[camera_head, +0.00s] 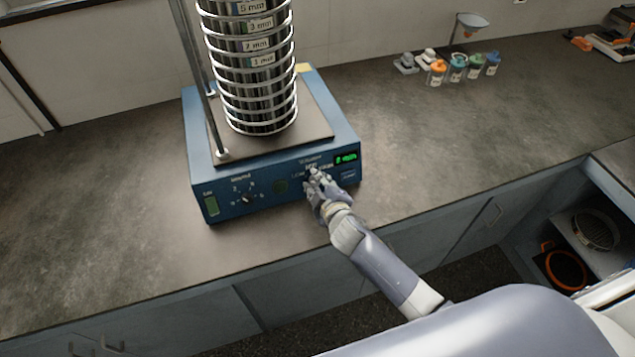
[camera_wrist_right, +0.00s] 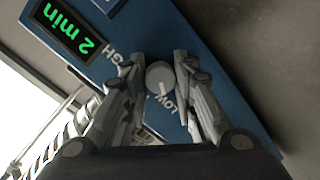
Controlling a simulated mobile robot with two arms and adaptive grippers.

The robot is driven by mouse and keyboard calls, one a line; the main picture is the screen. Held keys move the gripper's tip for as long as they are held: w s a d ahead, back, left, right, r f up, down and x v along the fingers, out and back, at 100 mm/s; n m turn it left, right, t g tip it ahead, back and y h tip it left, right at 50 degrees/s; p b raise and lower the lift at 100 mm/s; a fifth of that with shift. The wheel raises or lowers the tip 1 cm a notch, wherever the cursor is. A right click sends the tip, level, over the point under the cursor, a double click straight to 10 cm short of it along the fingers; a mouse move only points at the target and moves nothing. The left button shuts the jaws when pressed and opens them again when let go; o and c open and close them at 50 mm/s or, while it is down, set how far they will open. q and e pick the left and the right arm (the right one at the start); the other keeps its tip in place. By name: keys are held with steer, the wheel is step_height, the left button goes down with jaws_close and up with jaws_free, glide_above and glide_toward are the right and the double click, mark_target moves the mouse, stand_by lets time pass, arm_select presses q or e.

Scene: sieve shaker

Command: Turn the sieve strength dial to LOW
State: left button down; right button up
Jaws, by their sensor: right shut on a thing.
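The sieve shaker's blue base (camera_head: 225,207) stands on the grey counter and carries a tall stack of ringed sieves (camera_head: 258,75). My right gripper (camera_head: 313,176) is at the right part of its front panel and hides most of the strength dial in the head view. In the right wrist view, the round grey dial (camera_wrist_right: 159,76) sits between the two fingers of the right gripper (camera_wrist_right: 156,62), which is shut on it. The LOW label (camera_wrist_right: 170,103) shows just below the dial, partly covered, and a label ending in "GH" (camera_wrist_right: 122,57) shows at its upper left. My left gripper is out of view.
A green display (camera_wrist_right: 67,30) reads 2 min. Another dial (camera_head: 247,198) and a green switch (camera_head: 211,204) are on the panel's left. Several small capped jars (camera_head: 456,70) stand at the back right. The counter beside the shaker is clear.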

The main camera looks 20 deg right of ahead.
stand_by(0.4)
steer(key=o, duration=1.1)
steer(key=shift+c, duration=0.2)
steer(key=shift+s, duration=0.1)
steer(key=v, duration=1.1)
steer(key=shift+s+r, duration=0.25)
steer(key=shift+s, duration=0.1)
